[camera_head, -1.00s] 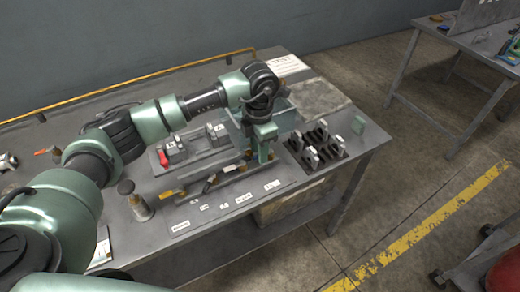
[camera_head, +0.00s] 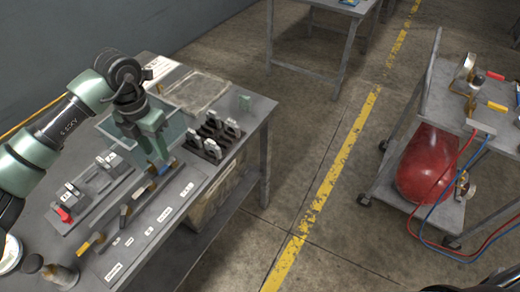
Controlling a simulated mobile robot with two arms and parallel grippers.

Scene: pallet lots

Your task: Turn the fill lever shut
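My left gripper (camera_head: 162,163) points down over the far end of a row of levers on the grey bench. A red lever (camera_head: 64,215) is on a grey block to the left. Small white labels (camera_head: 165,213) line the bench front, too small to read, so I cannot tell which lever is the fill one. My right gripper is not in view.
A black rack (camera_head: 212,135) with light clips stands right of the gripper, before a flat grey slab (camera_head: 200,92). A jar (camera_head: 60,276) stands at the near left. A cart with a red tank (camera_head: 425,163), hoses and valves stands right, across open floor with a yellow line (camera_head: 322,190).

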